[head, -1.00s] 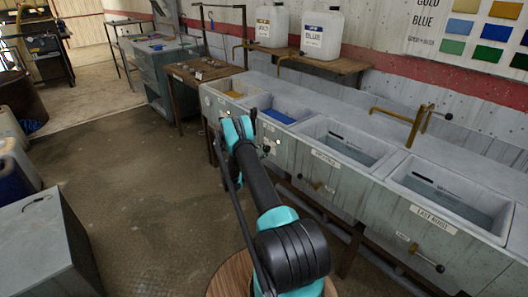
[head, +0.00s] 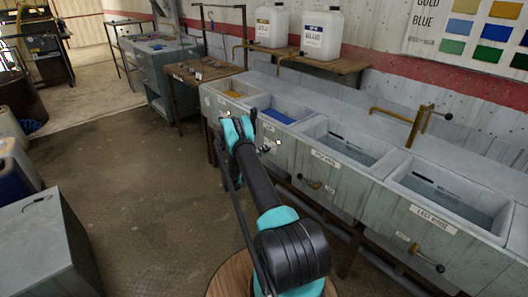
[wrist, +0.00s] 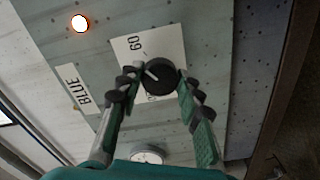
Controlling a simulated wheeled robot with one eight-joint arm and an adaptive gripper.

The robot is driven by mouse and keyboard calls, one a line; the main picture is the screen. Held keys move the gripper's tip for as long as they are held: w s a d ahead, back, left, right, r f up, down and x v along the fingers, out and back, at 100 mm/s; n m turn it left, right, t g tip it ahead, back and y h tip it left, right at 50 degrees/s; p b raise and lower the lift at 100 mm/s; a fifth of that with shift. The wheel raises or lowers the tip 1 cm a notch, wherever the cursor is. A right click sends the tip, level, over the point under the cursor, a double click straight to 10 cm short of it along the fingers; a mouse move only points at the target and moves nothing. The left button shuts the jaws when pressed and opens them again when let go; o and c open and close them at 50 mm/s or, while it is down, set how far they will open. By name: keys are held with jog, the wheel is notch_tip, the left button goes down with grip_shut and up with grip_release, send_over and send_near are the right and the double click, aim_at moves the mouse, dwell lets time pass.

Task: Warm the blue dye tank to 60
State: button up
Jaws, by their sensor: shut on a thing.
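The blue dye tank (head: 278,112) is the basin with blue liquid, second from the far left end of the bench in the head view. Its front panel bears a "BLUE" label (wrist: 83,87) in the wrist view. A round black knob (wrist: 158,77) with a white pointer mark sits on a pale plate (wrist: 168,47) marked "60". The pointer mark lies on the knob's upper-left side, roughly towards the "60". My gripper (wrist: 155,90) is shut on the knob, one finger on each side. A lamp (wrist: 80,23) glows on the panel. A round dial (wrist: 147,155) shows partly, its reading too small to tell.
A yellow basin (head: 232,93) is beside the blue tank. Two rinse basins (head: 345,145) are nearer me, with valve handles (head: 428,262) projecting from the front. White jugs (head: 322,36) stand on a shelf behind. The floor left of my arm is clear up to a grey cabinet (head: 40,240).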

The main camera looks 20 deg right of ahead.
jog(key=shift+m, duration=0.6)
jog(key=o, duration=1.2)
jog(key=shift+c, duration=0.2)
jog(key=v, duration=1.2)
jog(key=shift+r, duration=0.1)
